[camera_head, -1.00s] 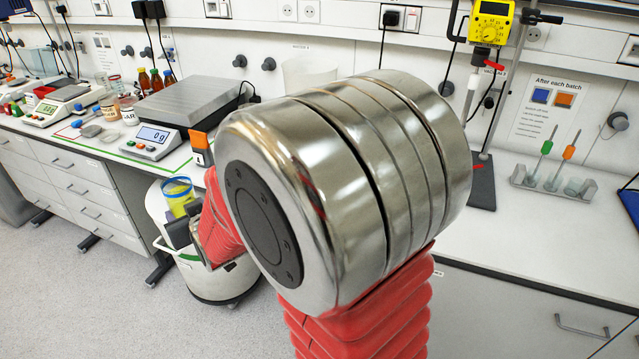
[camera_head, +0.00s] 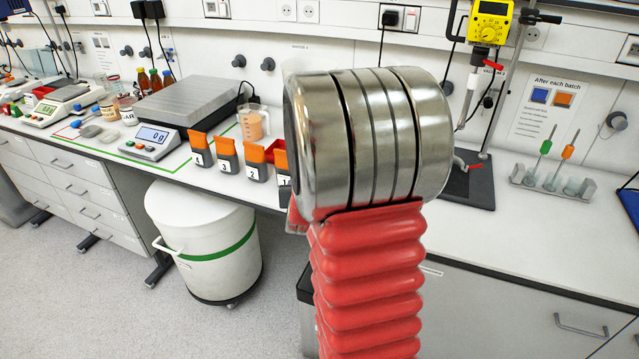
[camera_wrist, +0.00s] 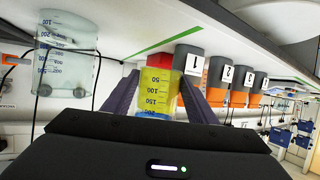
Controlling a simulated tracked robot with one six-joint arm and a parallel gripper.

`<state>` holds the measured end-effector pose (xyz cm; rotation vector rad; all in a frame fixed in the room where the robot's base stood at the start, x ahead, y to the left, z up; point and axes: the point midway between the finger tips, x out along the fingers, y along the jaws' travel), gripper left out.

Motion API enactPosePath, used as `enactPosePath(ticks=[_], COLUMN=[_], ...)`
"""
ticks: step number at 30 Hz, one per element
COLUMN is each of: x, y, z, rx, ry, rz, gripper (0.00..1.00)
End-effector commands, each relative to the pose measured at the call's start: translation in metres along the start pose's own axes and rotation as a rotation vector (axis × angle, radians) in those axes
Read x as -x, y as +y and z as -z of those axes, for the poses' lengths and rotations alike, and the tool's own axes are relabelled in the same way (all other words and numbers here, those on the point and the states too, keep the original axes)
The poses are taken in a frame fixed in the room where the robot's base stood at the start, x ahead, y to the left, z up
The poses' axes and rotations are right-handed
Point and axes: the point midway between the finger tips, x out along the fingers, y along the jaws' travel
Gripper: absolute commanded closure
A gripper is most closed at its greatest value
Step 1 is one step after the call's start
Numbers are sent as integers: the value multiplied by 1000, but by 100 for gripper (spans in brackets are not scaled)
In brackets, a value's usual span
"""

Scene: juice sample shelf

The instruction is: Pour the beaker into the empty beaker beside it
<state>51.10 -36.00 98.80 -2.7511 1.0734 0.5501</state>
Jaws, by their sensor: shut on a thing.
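My gripper (camera_wrist: 152,103) is shut on a small graduated beaker (camera_wrist: 158,90) with yellow liquid, seen between its two dark fingers in the wrist view. The wrist view is upside down, with the counter at its top. The held beaker looks roughly upright. A larger clear graduated beaker (camera_wrist: 68,60) stands on the counter at picture left, apart from the held one, and looks empty. In the head view my arm hides the gripper and the held beaker.
Several numbered dark bins with orange tops (camera_head: 227,158) line the counter (camera_head: 205,178), close to the held beaker. A jug of orange-pink liquid (camera_head: 253,123) stands behind them. A scale (camera_head: 152,140) sits left, a stand (camera_head: 478,180) right. A white drum (camera_head: 205,235) stands on the floor.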

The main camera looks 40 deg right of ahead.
Motion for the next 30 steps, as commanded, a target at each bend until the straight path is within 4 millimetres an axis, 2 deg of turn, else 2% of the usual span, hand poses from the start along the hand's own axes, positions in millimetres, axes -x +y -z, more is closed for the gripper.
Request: enactPosePath(ticks=[1, 3, 6, 19, 23, 26, 30], x=[-3, -5, -6, -7, -6, -4, 3], y=[13, 24, 34, 33, 20, 1, -40], z=[0, 0, 0, -1, -1, -2, -5], rx=[-10, -17, -23, -23, -13, 1, 33], ry=[1, 1, 2, 2, 2, 3, 5], rz=[-24, -45, -63, -63, -40, -5, 68], gripper=[100, 100, 100, 100, 100, 100, 100])
